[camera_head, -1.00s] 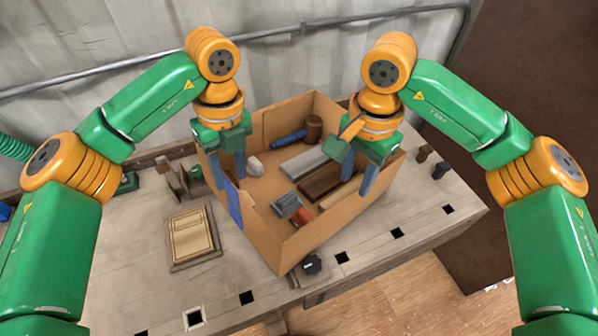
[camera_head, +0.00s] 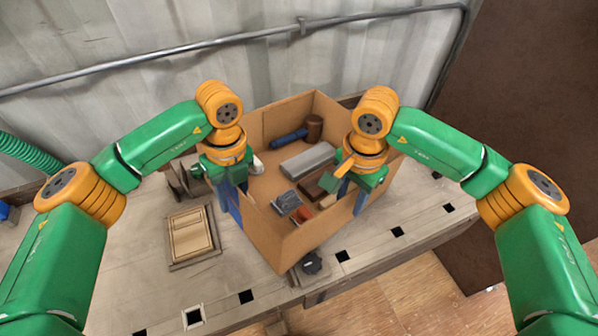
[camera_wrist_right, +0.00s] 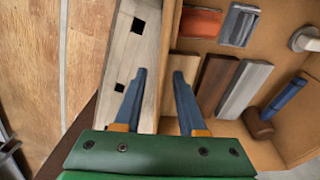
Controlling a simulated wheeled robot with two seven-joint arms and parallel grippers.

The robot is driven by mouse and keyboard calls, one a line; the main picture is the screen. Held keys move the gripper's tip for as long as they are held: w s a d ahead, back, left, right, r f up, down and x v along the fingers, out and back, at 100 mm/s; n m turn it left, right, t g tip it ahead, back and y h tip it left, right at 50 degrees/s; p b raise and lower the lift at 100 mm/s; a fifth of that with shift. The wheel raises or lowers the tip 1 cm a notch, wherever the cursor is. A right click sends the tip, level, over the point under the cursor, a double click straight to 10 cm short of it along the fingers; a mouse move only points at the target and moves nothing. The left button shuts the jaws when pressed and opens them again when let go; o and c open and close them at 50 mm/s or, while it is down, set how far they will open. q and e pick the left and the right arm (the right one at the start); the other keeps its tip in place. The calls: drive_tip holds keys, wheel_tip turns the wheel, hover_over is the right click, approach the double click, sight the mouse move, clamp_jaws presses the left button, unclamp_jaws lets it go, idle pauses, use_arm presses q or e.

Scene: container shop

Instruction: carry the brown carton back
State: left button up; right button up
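The brown carton (camera_head: 275,236) stands open-topped on the workbench with several tools inside. In the right wrist view its side wall (camera_wrist_right: 169,60) runs between the fingers of my right gripper (camera_wrist_right: 159,74). That gripper is open, with gaps beside the wall, and it also shows at the carton's right side in the head view (camera_head: 345,198). My left gripper (camera_head: 233,196) is at the carton's left wall with its fingers apart. Whether they straddle that wall is partly hidden.
A framed wooden panel (camera_head: 191,235) lies on the workbench (camera_head: 130,265) left of the carton. A metal pipe (camera_head: 150,62) runs along the wall behind. Bench at far left is fairly clear.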

use_arm(q)
drive_tip(key=shift+f, duration=0.2)
use_arm(e)
drive_tip(key=shift+f, duration=0.2)
use_arm(q)
drive_tip(key=shift+c, duration=0.2)
use_arm(e)
drive_tip(key=shift+c, duration=0.2)
use_arm(q)
clamp_jaws()
use_arm(e)
clamp_jaws()
use_arm(q)
drive_tip(key=shift+r, duration=0.1)
use_arm(e)
drive_tip(key=shift+r, duration=0.1)
